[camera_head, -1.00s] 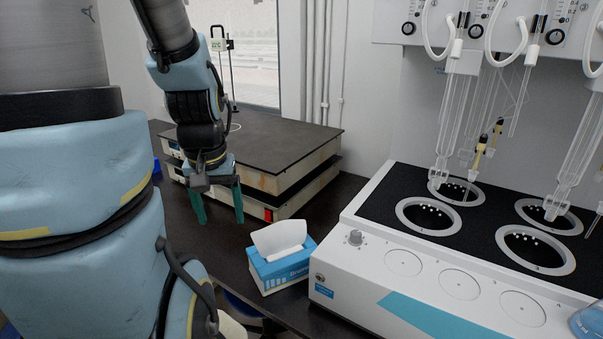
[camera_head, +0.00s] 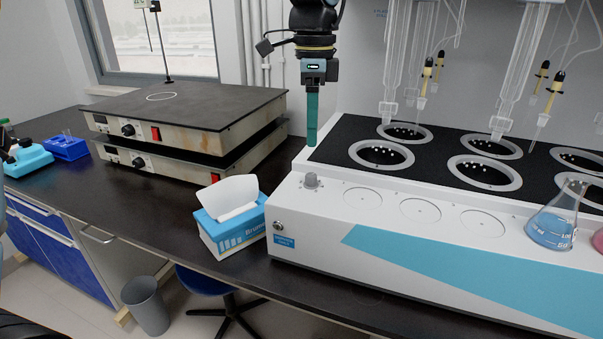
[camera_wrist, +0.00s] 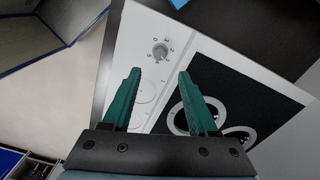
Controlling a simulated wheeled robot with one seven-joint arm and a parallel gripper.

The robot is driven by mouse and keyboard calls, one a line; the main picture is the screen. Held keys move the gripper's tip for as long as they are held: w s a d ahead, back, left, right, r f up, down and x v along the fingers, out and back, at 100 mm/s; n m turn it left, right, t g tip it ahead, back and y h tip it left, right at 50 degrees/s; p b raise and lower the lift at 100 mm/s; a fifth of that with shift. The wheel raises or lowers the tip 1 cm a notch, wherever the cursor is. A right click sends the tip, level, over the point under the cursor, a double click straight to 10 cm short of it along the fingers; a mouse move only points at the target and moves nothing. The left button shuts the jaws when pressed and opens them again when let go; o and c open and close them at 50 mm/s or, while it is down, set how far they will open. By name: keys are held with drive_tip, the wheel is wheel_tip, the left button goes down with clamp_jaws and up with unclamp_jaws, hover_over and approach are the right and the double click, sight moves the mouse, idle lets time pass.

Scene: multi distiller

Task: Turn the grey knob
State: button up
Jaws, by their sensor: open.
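The grey knob (camera_head: 311,180) is a small round dial on the white front face of the multi distiller (camera_head: 330,222), at its left end. In the wrist view the knob (camera_wrist: 160,51) lies beyond the fingertips, between their lines, with markings around it. My gripper (camera_head: 312,143) hangs above and behind the knob in the head view, its green fingers pointing down near the distiller's left rear edge. In the wrist view my gripper (camera_wrist: 159,72) shows two green fingers apart with nothing between them. The gripper does not touch the knob.
A tissue box (camera_head: 232,222) stands left of the distiller. Two stacked hot plates (camera_head: 185,110) stand further left. A flask of blue liquid (camera_head: 551,228) sits on the distiller's right. Glass tubes (camera_head: 400,60) hang above the ringed wells. Bench space left of the tissue box is clear.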

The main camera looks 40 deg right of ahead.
sight(311, 175)
wheel_tip(311, 175, down, 9)
drive_tip(key=shift+f+p, duration=0.2)
drive_tip(key=shift+p, duration=0.4)
clamp_jaws()
idle(0.3)
